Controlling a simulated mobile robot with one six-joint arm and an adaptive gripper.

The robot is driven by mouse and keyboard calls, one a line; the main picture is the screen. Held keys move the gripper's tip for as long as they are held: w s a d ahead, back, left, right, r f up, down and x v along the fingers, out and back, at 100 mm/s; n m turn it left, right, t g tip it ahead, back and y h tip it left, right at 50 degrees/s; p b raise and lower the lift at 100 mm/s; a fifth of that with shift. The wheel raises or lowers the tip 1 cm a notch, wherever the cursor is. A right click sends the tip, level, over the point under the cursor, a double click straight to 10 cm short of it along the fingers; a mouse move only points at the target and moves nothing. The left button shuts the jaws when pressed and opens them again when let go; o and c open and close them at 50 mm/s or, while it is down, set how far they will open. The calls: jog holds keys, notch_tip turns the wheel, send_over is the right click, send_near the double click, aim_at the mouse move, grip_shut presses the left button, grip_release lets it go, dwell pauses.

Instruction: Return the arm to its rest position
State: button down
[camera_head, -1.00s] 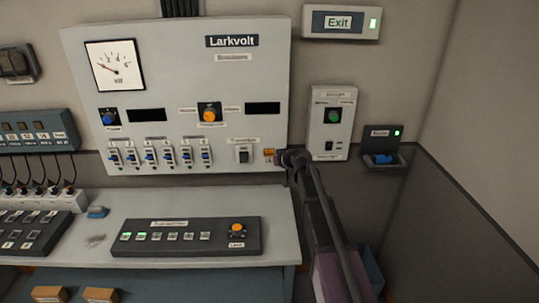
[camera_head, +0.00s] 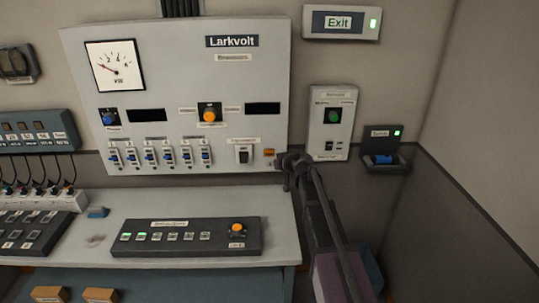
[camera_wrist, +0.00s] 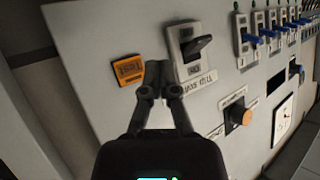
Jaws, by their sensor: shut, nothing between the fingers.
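My gripper (camera_wrist: 158,92) shows in the wrist view, its fingers shut with nothing between them. The fingertips are in front of the panel, just below an orange label (camera_wrist: 128,70) and a switch with a black lever (camera_wrist: 196,46). Whether they touch the panel cannot be told. In the head view my arm rises from the lower right, and its end (camera_head: 283,166) is beside the panel's lower right corner. The fingers are hard to make out there.
The Larkvolt panel (camera_head: 180,60) has a row of blue-handled switches (camera_head: 160,157) and an orange knob (camera_head: 210,115). A desk (camera_head: 280,215) below bears a button console (camera_head: 190,237). A green-button box (camera_head: 332,140) and a small holder (camera_head: 385,165) are to the right.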

jog(key=s+d+f+m+g+h, duration=0.1)
jog(key=s+d+f+g+h, duration=0.1)
jog(key=s, duration=1)
jog(key=s+d+f+m+g+h, duration=0.2)
jog(key=s+d+f+g, duration=0.1)
jog(key=s, duration=0.9)
jog(key=s+d+f+m+g+h, duration=0.1)
jog(key=s+d+f+g+h, duration=0.2)
jog(key=s, duration=0.9)
jog(key=shift+s+d+f+g, duration=0.15)
jog(key=shift+d+f+g, duration=0.15)
jog(key=shift+f+g, duration=0.65)
